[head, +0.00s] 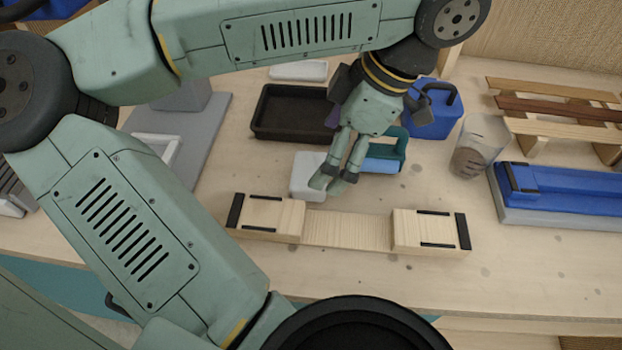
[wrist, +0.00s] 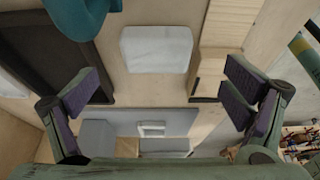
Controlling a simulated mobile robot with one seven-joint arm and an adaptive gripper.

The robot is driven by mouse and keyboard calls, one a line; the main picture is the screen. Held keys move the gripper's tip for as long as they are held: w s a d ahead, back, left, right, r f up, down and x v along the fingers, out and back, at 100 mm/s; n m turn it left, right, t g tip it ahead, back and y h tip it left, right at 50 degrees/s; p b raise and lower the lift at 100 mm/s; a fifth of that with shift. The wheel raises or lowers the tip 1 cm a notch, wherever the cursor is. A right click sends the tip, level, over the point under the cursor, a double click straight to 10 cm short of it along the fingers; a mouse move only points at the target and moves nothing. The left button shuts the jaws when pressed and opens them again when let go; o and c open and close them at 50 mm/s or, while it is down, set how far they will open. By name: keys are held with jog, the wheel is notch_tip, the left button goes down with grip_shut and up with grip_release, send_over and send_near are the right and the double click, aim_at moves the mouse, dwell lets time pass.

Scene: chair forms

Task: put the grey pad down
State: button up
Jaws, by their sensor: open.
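The grey pad (head: 306,174), a pale block with rounded corners, lies flat on the wooden table, behind the wooden form and in front of the black tray. My gripper (head: 334,184) is over its right side in the head view and hides part of it. In the wrist view the whole top of the pad (wrist: 157,50) shows. There my gripper (wrist: 163,92) has its two fingers spread wide with nothing between them. The fingers look clear of the pad. Their exact height above the table is hard to tell.
The wooden form (head: 348,230) with raised ends lies in front. A black tray (head: 290,137), a teal-handled blue item (head: 385,164) and a blue container (head: 430,112) stand behind. A clear cup (head: 478,150) and blue block (head: 560,190) are right. The front table strip is clear.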

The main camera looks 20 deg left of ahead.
aim_at(310, 169)
jog(key=b+x, duration=0.1)
jog(key=x, duration=0.1)
jog(key=b+x, duration=0.1)
jog(key=x, duration=0.2)
jog(key=shift+w+a, duration=0.15)
jog(key=shift+a, duration=0.2)
jog(key=shift+r, duration=0.1)
jog(key=shift+c, duration=0.4)
jog(key=c, duration=1)
jog(key=shift+r, duration=0.1)
